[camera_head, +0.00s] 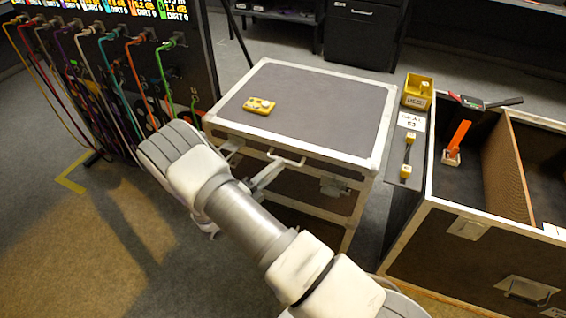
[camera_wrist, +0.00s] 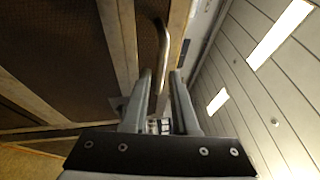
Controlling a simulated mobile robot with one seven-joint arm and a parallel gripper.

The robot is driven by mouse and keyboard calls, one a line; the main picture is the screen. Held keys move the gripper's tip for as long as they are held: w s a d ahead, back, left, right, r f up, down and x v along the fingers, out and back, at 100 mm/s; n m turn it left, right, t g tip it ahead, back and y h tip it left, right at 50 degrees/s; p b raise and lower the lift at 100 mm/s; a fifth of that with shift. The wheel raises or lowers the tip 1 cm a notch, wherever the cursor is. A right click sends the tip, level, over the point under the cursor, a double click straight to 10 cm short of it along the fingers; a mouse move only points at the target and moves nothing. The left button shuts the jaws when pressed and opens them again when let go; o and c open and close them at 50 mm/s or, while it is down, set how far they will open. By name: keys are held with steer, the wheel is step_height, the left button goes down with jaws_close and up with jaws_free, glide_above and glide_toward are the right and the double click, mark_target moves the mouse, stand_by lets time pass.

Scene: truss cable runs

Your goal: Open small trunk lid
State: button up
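The small trunk (camera_head: 300,105) has a dark grey top, pale metal edges and dark sides. Its lid appears closed and flat. A pale bar handle (camera_head: 289,159) is on its near front edge. My gripper (camera_head: 272,171) is at the front of the trunk, close to this handle and partly hidden by my arm. In the wrist view, my gripper (camera_wrist: 161,75) has its two fingers apart. The curved handle bar (camera_wrist: 163,45) shows in line with the gap between them. I cannot tell whether the fingers touch it.
A yellow block with pale knobs (camera_head: 259,105) lies on the lid. An open, larger case (camera_head: 470,235) stands at the right, with a yellow box (camera_head: 418,91) near it. A panel with colored cables (camera_head: 165,65) stands at the left. A dark cabinet (camera_head: 361,35) is behind.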

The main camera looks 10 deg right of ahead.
steer(key=shift+x, duration=1.55)
steer(key=shift+c, duration=0.2)
jaws_close()
